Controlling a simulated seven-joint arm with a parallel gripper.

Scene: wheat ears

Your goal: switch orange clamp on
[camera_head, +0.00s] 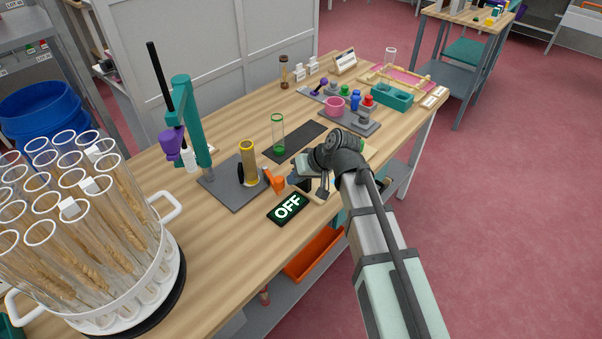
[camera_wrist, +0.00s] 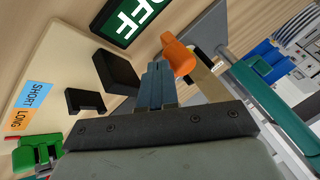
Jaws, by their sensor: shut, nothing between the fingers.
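The orange clamp (camera_head: 273,181) is a small orange lever at the right front edge of the grey base plate (camera_head: 222,193), beside a yellow-rimmed cylinder (camera_head: 248,163). A dark sign reading OFF (camera_head: 288,208) lies on the table just in front of it. My gripper (camera_head: 291,181) is just right of the orange clamp, low over the table. In the wrist view, the shut, empty fingers (camera_wrist: 157,84) point at the orange clamp (camera_wrist: 178,56), with their tips very close to it. I cannot tell whether they touch. The OFF sign (camera_wrist: 128,18) shows beyond the fingers.
A teal stand (camera_head: 190,120) rises behind the base plate. A rack of wheat tubes (camera_head: 165,260) fills the left. A green-bottomed tube (camera_head: 278,135) stands behind my gripper. A pale board with SHORT and LONG labels (camera_wrist: 30,105) lies beside the fingers.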

